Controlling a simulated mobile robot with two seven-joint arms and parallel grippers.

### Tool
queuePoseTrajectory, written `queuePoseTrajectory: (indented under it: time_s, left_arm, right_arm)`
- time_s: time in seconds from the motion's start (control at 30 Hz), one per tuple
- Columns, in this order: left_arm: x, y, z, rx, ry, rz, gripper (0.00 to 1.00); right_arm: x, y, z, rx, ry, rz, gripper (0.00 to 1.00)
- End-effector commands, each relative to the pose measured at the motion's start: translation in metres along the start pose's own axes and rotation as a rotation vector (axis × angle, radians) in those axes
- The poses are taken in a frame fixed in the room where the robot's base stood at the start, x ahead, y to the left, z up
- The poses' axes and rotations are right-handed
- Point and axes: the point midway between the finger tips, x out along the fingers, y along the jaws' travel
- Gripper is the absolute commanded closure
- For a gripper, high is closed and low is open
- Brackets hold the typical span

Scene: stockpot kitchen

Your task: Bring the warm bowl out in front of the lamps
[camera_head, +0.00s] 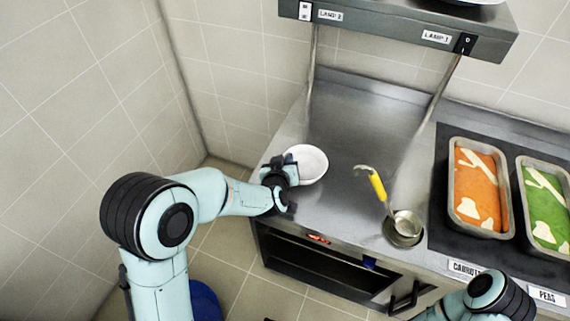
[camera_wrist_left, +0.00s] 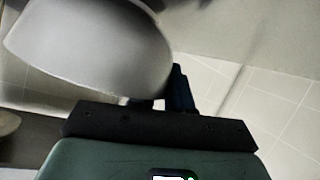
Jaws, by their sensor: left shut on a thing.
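A white bowl (camera_head: 308,163) is at the left end of the steel counter, by its left edge. My left gripper (camera_head: 289,167) is shut on the bowl's left rim. In the left wrist view the bowl (camera_wrist_left: 95,50) fills the upper left, close to the gripper (camera_wrist_left: 160,103). I cannot tell whether the bowl touches the counter. The lamp unit (camera_head: 400,28) hangs over the back of the counter, with labels LAMP 2 and LAMP 1. My right arm shows at the bottom right; its fingers are out of view.
A ladle with a yellow handle (camera_head: 378,187) stands in a small round well (camera_head: 404,229) right of the bowl. Trays of orange carrots (camera_head: 478,185) and green peas (camera_head: 545,200) are on the right. The counter (camera_head: 350,130) beneath the lamps is bare.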

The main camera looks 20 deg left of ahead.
Motion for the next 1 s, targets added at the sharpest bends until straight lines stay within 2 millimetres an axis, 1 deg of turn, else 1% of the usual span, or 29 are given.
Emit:
queuePoseTrajectory:
  time_s: [0.03,0.27,0.43,0.47,0.5,0.53,0.87,0.93,1.0]
  left_arm:
    - [0.002,-0.001,0.003,-0.002,0.001,0.0,1.0]
    - [0.002,-0.001,0.002,-0.003,0.003,0.001,1.0]
    - [0.004,-0.002,0.006,-0.002,0.002,0.0,1.0]
    - [0.003,-0.002,0.006,-0.002,0.0,0.0,0.72]
    - [0.003,-0.002,0.006,-0.001,0.0,0.0,0.59]
    - [0.003,-0.002,0.006,-0.001,0.0,0.0,0.56]
    - [0.002,-0.001,0.003,-0.001,0.001,0.0,0.56]
    - [-0.004,0.0,0.002,-0.003,0.001,0.002,0.56]
    - [-0.014,0.001,0.002,-0.002,0.0,0.004,0.56]
  right_arm:
    - [0.002,0.001,0.0,0.0,-0.001,0.0,0.59]
    - [0.001,0.0,0.0,0.0,-0.001,0.0,0.59]
    - [0.005,0.002,0.001,0.001,-0.002,0.001,0.59]
    - [0.004,0.002,0.001,0.001,-0.002,0.001,0.59]
    - [0.004,0.002,0.001,0.001,-0.002,0.001,0.59]
    - [0.004,0.002,0.001,0.001,-0.002,0.001,0.59]
    - [0.001,0.001,0.0,0.0,-0.001,0.0,0.59]
    - [0.0,0.0,0.0,0.0,0.0,0.0,0.59]
    - [-0.001,0.0,0.0,0.0,0.0,0.0,0.59]
